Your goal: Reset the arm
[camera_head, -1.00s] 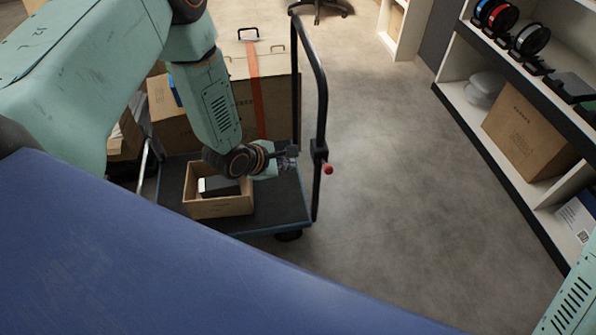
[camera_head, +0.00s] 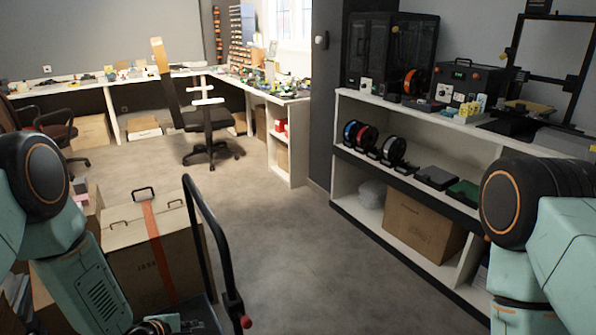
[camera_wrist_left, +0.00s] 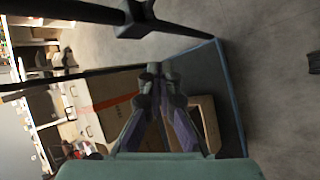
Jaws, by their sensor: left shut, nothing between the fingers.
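My left arm comes in at the left of the head view, with its wrist at the bottom edge. The left gripper (camera_wrist_left: 152,75) is seen clearly in the left wrist view; its fingers are together and nothing shows between them. It is over the cart deck (camera_wrist_left: 221,85), near a small open carton (camera_wrist_left: 212,118) that is partly hidden behind the fingers. My right arm shows at the right of the head view, bent, but its gripper is out of the picture.
A large carton with an orange strap (camera_head: 130,250) stands on the cart beside the black cart handle (camera_head: 212,235). A shelf unit (camera_head: 337,170) with spools, printers and a carton (camera_head: 422,225) stands to the right. The floor (camera_head: 300,265) between is clear.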

